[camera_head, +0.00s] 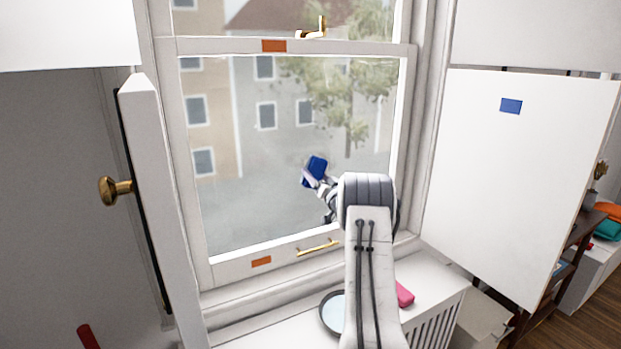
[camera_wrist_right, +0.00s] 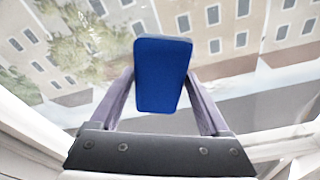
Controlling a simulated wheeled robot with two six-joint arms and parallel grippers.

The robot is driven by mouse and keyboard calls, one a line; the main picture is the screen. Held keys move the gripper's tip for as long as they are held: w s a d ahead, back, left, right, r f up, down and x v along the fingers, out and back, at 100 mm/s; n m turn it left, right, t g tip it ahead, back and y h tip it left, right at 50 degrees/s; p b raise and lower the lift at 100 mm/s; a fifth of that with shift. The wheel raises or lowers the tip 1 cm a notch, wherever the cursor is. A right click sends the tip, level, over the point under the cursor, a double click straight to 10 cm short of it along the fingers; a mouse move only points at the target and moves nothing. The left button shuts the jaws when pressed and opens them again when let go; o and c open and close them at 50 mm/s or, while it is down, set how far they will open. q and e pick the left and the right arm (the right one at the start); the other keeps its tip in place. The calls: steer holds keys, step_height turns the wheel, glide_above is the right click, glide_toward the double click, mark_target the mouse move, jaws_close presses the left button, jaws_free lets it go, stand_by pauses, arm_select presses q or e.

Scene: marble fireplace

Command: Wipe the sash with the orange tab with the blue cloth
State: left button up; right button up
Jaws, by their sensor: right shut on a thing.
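The lower window sash (camera_head: 393,150) has a white frame, an orange tab (camera_head: 261,261) on its bottom rail and another orange tab (camera_head: 274,46) on its top rail. Its glass looks hazy in the lower part. My right gripper (camera_head: 313,178) is shut on the folded blue cloth (camera_head: 316,168) in front of the glass. In the right wrist view the blue cloth (camera_wrist_right: 162,75) sits between both fingers, with the pane beyond it. I cannot tell whether the cloth touches the glass. My left gripper is not in view.
A white shutter panel with a blue tab (camera_head: 511,106) stands open at right. Another panel with a brass knob (camera_head: 115,190) stands at left. A round dish (camera_head: 331,314) and pink block (camera_head: 404,295) lie on the sill.

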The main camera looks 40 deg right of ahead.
mark_target(338, 165)
steer(key=shift+s+d+p, duration=0.25)
steer(key=shift+d, duration=0.9)
steer(key=shift+s+d+p, duration=0.2)
steer(key=shift+s+d, duration=0.1)
steer(key=shift+d, duration=0.9)
steer(key=shift+s+d+p, duration=0.25)
steer(key=shift+d, duration=0.9)
steer(key=shift+s+d+p, duration=0.2)
steer(key=shift+d+p, duration=0.05)
steer(key=shift+d, duration=0.55)
steer(key=shift+s+d+p, duration=0.15)
steer(key=shift+d+p, duration=0.05)
steer(key=shift+d, duration=0.6)
